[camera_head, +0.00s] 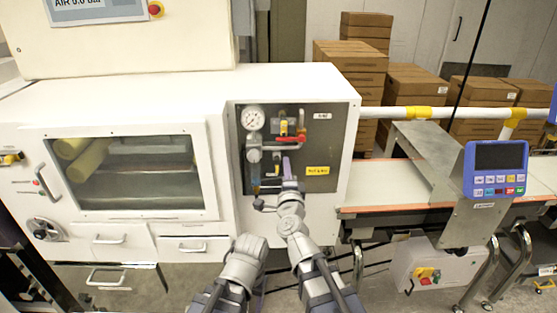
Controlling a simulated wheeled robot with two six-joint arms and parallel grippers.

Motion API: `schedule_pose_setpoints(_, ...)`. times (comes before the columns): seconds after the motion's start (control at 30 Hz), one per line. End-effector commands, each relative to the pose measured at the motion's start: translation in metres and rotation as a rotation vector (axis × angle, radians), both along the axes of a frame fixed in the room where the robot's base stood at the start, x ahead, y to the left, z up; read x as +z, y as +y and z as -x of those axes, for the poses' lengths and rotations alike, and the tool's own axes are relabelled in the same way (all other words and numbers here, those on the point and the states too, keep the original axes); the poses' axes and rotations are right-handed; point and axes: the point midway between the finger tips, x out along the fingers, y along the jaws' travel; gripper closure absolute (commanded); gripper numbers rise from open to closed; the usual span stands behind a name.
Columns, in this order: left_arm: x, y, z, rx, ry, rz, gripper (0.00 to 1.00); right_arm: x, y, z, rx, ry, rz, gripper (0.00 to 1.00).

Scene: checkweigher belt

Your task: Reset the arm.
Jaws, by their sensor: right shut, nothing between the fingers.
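My right arm reaches up from the bottom centre to a dark grey recessed air panel (325,150) on the white machine. My right gripper (287,168) is shut and empty in front of the panel, just below its red and yellow valve parts (291,131). I cannot tell whether it touches them. My left arm (242,266) is low in front of the machine, left of the right arm. Its gripper fingers cannot be made out. A round pressure gauge (252,118) sits at the panel's upper left. A display (95,8) at the top left reads "AIR 0.0 bar".
The white machine (200,85) has a windowed door (140,175) and drawers on the left. On the right are a conveyor belt (390,183), a metal frame and a blue control screen (496,168). Cardboard boxes (350,60) are stacked behind. Floor shows below the belt.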

Motion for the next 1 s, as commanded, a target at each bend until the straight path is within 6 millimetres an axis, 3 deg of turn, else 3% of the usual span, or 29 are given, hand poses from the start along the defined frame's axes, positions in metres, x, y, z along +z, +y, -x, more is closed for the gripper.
schedule_pose_setpoints(0.43,-0.001,0.0,0.0,0.0,0.0,0.0,0.37,-0.001,-0.003,0.007,0.002,0.001,0.004,1.0)
schedule_pose_setpoints(0.57,-0.001,0.0,0.0,0.0,0.0,0.0,0.37,-0.008,0.005,0.006,0.057,0.029,0.083,1.0)
schedule_pose_setpoints(0.67,-0.001,0.0,0.0,0.0,0.0,0.0,0.37,-0.026,0.02,0.008,0.164,0.091,0.242,1.0)
schedule_pose_setpoints(0.8,-0.001,0.0,0.0,0.0,0.0,0.0,0.37,-0.075,0.034,0.021,0.357,0.241,0.54,1.0)
schedule_pose_setpoints(0.9,-0.001,0.0,0.0,0.0,0.0,0.0,0.37,-0.117,0.031,0.039,0.493,0.376,0.746,1.0)
schedule_pose_setpoints(1.0,-0.001,0.0,0.0,0.0,0.0,0.0,0.37,-0.16,0.014,0.065,0.624,0.532,0.931,1.0)
